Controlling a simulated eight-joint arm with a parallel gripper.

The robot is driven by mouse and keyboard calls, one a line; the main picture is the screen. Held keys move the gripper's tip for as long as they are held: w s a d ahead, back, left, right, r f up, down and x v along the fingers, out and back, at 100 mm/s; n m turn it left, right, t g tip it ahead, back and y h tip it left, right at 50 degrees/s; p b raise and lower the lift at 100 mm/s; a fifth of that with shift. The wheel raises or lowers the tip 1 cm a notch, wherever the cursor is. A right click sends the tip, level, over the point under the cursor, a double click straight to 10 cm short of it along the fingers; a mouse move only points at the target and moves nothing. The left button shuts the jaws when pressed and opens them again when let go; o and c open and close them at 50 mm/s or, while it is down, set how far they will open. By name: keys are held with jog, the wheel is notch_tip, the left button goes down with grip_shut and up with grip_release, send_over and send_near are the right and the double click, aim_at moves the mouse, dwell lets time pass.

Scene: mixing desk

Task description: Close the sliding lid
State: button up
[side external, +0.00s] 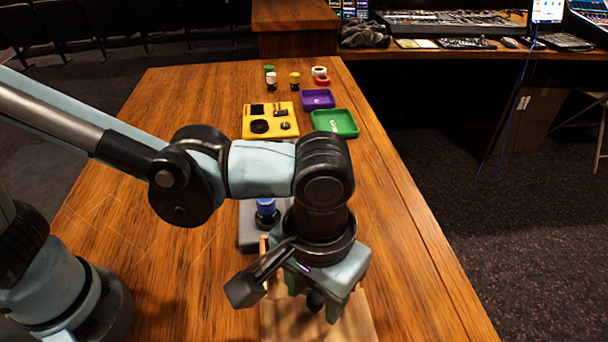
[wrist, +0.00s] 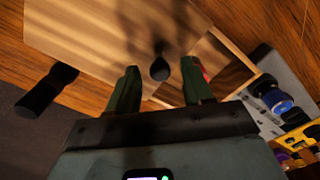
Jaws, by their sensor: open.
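The wooden box has a light, flat sliding lid (side external: 352,322), which also fills much of the upper wrist view (wrist: 95,32). A round black knob (wrist: 160,69) stands on the lid. In the wrist view a dark gap (wrist: 212,62) shows at the box's right end, so the lid is partly open. My gripper (side external: 314,298) is low over the lid. Its green fingers are apart, with the knob showing between them in the wrist view (wrist: 162,80). I cannot tell whether a finger touches the knob. My wrist hides part of the box in the side view.
Beyond the box is a grey base with a blue-topped piece (side external: 266,207). Farther back are a yellow block (side external: 270,133), a green tray (side external: 335,132), a purple tray (side external: 318,100) and several small items. The table (side external: 400,240) is clear to the right.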

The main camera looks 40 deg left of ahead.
grip_shut()
jog(key=w+a, duration=0.9)
dwell(0.4)
grip_release()
jog(key=shift+s+d, duration=0.1)
notch_tip(320, 180, up, 12)
dwell(0.6)
